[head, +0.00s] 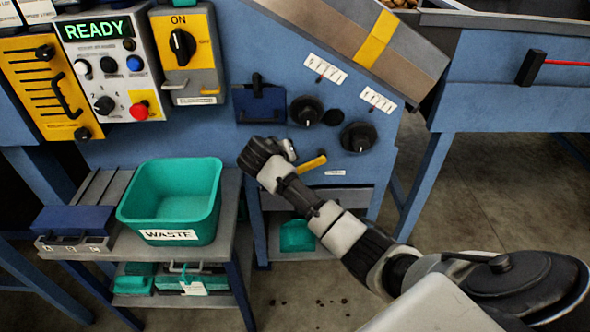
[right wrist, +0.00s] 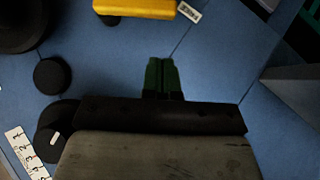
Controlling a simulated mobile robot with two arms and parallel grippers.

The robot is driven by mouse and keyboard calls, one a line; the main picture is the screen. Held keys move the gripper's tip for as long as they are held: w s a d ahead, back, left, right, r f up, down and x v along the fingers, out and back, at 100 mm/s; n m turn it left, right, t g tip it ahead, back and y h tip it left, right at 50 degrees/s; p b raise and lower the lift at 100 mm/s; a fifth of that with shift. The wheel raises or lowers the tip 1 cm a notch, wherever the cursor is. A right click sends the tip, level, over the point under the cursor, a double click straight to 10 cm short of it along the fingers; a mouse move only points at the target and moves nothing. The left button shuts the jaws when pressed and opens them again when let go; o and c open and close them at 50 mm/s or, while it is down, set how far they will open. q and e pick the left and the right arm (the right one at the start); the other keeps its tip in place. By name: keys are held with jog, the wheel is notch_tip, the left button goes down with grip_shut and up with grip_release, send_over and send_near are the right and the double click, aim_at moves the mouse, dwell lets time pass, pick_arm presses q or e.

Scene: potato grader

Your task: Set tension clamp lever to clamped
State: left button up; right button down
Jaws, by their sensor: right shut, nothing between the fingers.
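A yellow lever (head: 310,163) sits low on the blue machine panel, below two black knobs, with a small label beside it; I take it for the tension clamp lever, though the label is too small to read. It lies slanted, its right end higher. In the right wrist view the yellow lever (right wrist: 150,8) is at the top edge, partly cut off. My right gripper (head: 264,153) is just left of it in the head view. Its dark green fingertips (right wrist: 162,75) are together and empty, in front of bare blue panel, apart from the lever. My left gripper is out of view.
Black knobs (head: 306,111) (head: 358,137) stick out above the lever. A dark blue box (head: 260,104) is on the panel above my gripper. A green WASTE bin (head: 170,200) stands on a shelf to the left. A control box reading READY (head: 105,70) is upper left.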

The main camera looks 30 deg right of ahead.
aim_at(311, 162)
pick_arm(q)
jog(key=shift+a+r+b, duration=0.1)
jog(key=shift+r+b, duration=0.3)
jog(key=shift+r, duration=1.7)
pick_arm(e)
jog(key=shift+s+d+f, duration=0.1)
jog(key=shift+d+f, duration=0.35)
jog(key=shift+f, duration=0.25)
jog(key=shift+s+d+f, duration=0.1)
jog(key=shift+d+f, duration=0.3)
jog(key=shift+f, duration=0.35)
jog(key=shift+s+d+f, duration=0.1)
jog(key=shift+d+f, duration=0.35)
jog(key=shift+f, duration=0.25)
jog(key=shift+f, duration=0.1)
